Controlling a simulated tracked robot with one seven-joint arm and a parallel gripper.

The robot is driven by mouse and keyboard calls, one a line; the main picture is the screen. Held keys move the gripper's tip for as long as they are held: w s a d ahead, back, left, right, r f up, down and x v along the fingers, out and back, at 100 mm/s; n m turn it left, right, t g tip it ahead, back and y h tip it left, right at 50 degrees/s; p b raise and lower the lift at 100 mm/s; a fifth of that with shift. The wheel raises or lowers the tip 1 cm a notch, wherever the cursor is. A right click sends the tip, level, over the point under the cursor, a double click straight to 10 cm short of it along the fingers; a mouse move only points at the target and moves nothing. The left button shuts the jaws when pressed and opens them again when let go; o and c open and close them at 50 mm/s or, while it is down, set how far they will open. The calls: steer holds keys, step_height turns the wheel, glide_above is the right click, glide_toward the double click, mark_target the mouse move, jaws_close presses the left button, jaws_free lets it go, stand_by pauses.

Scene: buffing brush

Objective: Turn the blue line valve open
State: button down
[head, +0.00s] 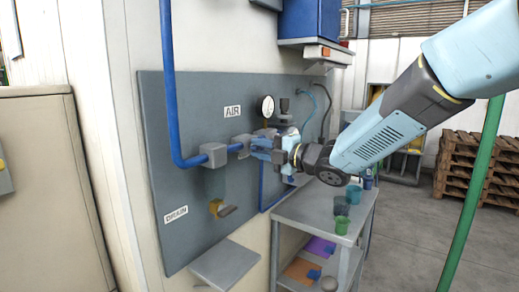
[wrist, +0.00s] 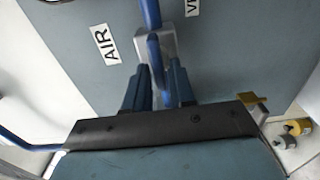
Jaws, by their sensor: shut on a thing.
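The blue line (head: 168,85) runs down the grey panel and bends right into grey blocks below the AIR label (head: 232,111). In the wrist view the valve's blue handle (wrist: 156,55) stands out from a grey block, with the AIR label (wrist: 105,44) to its left. My gripper (wrist: 159,85) is shut on this handle, one blue finger on each side. In the head view my gripper (head: 262,147) reaches the line from the right and hides much of the valve, so the handle's angle is hard to tell there.
A yellow drain handle (head: 220,209) sits lower on the panel by the DRAIN label (head: 176,213). A grey cart (head: 300,212) with cups stands below my arm. A green post (head: 470,200) is at right.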

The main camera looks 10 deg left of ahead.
steer(key=shift+f, duration=0.3)
steer(key=c, duration=1.3)
jaws_free()
steer(key=shift+d, duration=0.1)
steer(key=shift+o, duration=0.6)
steer(key=shift+r, duration=0.15)
steer(key=v, duration=1.3)
steer(key=shift+d, duration=0.35)
